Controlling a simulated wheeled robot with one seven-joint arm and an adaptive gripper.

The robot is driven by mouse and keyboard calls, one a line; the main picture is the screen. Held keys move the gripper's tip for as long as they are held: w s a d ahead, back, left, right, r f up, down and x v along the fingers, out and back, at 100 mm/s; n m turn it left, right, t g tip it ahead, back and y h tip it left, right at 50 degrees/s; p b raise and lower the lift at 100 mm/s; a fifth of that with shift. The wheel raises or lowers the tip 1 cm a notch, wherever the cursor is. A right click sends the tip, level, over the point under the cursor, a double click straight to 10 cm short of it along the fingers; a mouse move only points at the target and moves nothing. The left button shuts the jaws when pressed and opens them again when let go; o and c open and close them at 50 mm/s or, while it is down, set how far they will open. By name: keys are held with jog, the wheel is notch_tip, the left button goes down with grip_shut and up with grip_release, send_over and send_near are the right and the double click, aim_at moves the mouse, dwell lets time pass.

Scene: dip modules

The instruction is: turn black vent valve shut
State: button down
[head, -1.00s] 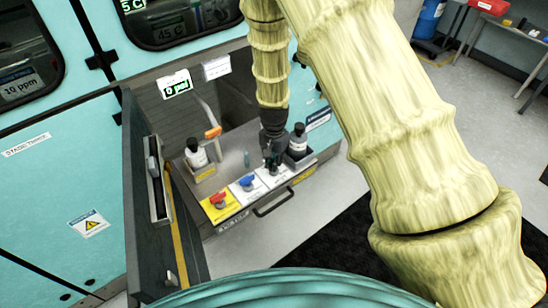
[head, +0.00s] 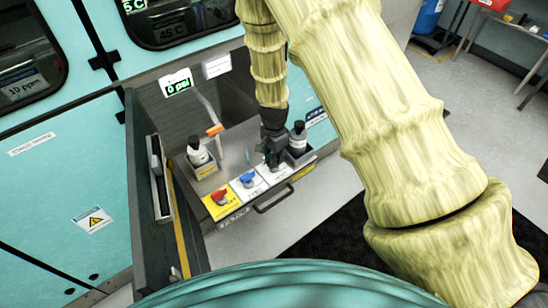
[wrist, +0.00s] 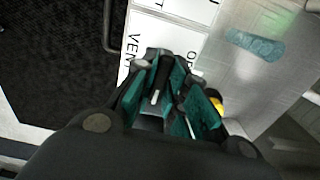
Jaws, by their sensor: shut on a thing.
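My gripper (head: 274,160) points down at the right end of the valve row in the head view. Its fingers (wrist: 168,95) show in the wrist view above a white plate (wrist: 150,45) lettered VENT. They are closed around the black vent valve, which they mostly hide. I cannot tell the handle's angle. A red valve (head: 220,196) on a yellow plate and a blue valve (head: 248,180) on a white plate stand to the left in the head view.
Dark-capped bottles stand left (head: 198,154) and right (head: 297,142) of the gripper. An orange-tipped lever (head: 214,130) is behind. The display (head: 178,87) reads 0 psi. A drawer handle (head: 274,198) juts out in front. An open dark door (head: 150,190) stands at left.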

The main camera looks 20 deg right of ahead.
jog(key=c, duration=1.4)
grip_release()
jog(key=shift+c, duration=0.2)
jog(key=shift+r, duration=0.1)
notch_tip(320, 180, up, 12)
jog(key=shift+d+f, duration=0.1)
jog(key=shift+f, duration=0.1)
jog(key=s+d+f+n+h, duration=0.1)
jog(key=s+d+f+n, duration=0.3)
jog(key=s+f, duration=0.7)
jog(key=s+f+n, duration=0.5)
jog(key=s+f, duration=0.1)
jog(key=s, duration=0.6)
jog(key=s+f+n+y, duration=0.1)
jog(key=s+f+n, duration=0.3)
jog(key=s, duration=0.9)
notch_tip(320, 180, down, 3)
jog(key=shift+s+a+r+n, duration=0.1)
jog(key=shift+s+a+n, duration=0.15)
jog(key=shift+a+n, duration=0.15)
